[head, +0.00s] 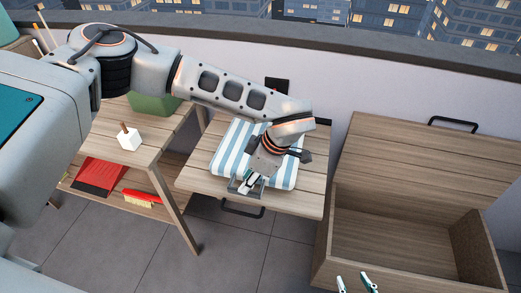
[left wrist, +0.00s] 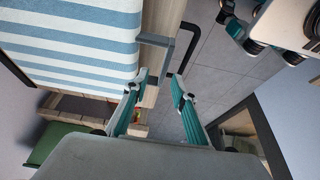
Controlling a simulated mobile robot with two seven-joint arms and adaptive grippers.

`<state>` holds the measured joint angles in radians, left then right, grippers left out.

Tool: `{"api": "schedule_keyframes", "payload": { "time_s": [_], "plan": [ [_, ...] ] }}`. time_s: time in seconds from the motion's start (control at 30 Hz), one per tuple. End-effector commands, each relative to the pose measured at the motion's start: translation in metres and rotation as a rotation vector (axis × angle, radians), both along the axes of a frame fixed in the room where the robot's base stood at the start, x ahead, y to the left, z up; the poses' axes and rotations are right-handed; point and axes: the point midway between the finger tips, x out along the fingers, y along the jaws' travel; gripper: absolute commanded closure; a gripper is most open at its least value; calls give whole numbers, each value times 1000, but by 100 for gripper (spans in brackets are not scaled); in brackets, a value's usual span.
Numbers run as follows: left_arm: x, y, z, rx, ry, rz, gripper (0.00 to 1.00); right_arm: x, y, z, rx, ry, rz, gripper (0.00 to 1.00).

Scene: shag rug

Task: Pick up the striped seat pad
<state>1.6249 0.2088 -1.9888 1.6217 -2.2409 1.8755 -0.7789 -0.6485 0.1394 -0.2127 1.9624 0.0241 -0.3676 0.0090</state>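The blue-and-white striped seat pad (head: 230,150) lies flat on a wooden bench top (head: 308,202). It fills the upper left of the left wrist view (left wrist: 70,45). A grey loop (left wrist: 166,45) sticks out from its near edge. My left gripper (head: 247,184) points down at that edge, and its arm hides part of the pad. In the left wrist view its two teal fingers (left wrist: 158,88) are apart with nothing gripped; the loop shows beyond the gap. My right gripper (head: 355,283) is at the bottom of the head view, fingers apart and empty, away from the pad.
An open wooden box (head: 400,235) stands at right, with a black-handled wooden panel (head: 420,155) behind it. At left a wooden table (head: 165,130) holds a white block (head: 130,141); a red dustpan (head: 98,176) and brush (head: 142,198) lie below. Tiled floor (head: 215,250) is clear in front.

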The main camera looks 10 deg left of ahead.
Motion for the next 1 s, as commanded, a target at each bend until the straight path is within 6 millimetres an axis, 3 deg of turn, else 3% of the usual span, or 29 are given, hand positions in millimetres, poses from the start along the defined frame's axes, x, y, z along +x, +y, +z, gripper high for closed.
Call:
{"api": "schedule_keyframes", "payload": {
  "time_s": [0.3,0.63,0.73,0.77,1.0],
  "plan": [
    [-7,11,-41,-2,3,1,74,1,0,2,0,-1,-1,60],
    [-6,13,-47,-3,0,-1,74,0,0,2,0,-1,-1,60],
    [-7,13,-47,-3,0,-1,97,0,0,2,-1,-1,0,60],
    [-7,13,-47,-3,0,-1,100,0,0,2,0,-1,-1,60],
    [-6,13,-46,-3,-1,0,100,0,0,2,-1,-1,0,60]
  ]
}}
